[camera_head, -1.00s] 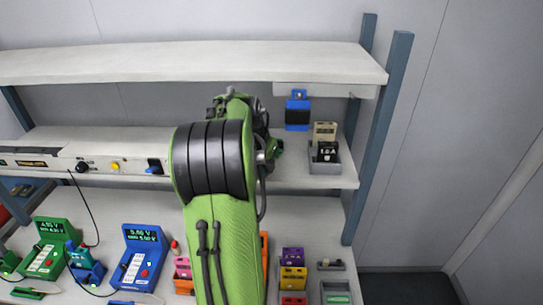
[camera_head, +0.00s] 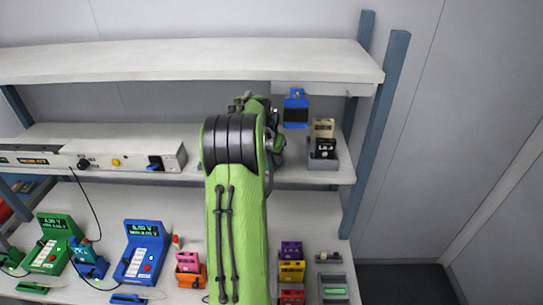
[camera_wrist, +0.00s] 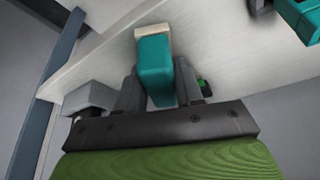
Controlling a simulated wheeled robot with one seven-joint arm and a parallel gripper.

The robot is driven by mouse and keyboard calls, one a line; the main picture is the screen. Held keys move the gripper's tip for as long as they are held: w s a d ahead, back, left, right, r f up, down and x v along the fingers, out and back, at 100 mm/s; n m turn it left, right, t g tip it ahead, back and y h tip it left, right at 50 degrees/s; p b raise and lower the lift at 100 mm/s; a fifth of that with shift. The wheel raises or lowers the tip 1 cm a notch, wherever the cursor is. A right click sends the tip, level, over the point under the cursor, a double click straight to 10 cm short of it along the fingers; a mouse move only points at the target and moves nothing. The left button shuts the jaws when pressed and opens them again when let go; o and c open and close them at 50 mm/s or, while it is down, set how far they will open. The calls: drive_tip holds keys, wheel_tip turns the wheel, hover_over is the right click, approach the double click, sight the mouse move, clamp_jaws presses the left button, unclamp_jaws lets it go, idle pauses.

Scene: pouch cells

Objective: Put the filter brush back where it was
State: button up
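In the wrist view, a teal block with a cream end, which I take to be the filter brush (camera_wrist: 155,72), sits between the two grey fingers of my gripper (camera_wrist: 158,88). The fingers press against its sides, and its cream end points away from the palm. A pale shelf board lies behind it. In the head view, my green arm hides the gripper and the brush, in front of the middle shelf.
A grey bin (camera_head: 334,163) with cream and black items stands at the middle shelf's right end. A blue item (camera_head: 296,110) is just under the top shelf (camera_head: 190,62). A white instrument bar (camera_head: 130,158) lies left. Testers and coloured blocks crowd the bench below.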

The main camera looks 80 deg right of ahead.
drive_tip(key=o, duration=0.4)
drive_tip(key=shift+o, duration=0.2)
drive_tip(key=shift+r+p, duration=0.3)
drive_tip(key=shift+p, duration=0.05)
drive_tip(key=v, duration=1.1)
drive_tip(key=shift+r, duration=0.35)
drive_tip(key=shift+w+a, duration=0.1)
drive_tip(key=shift+a, duration=0.05)
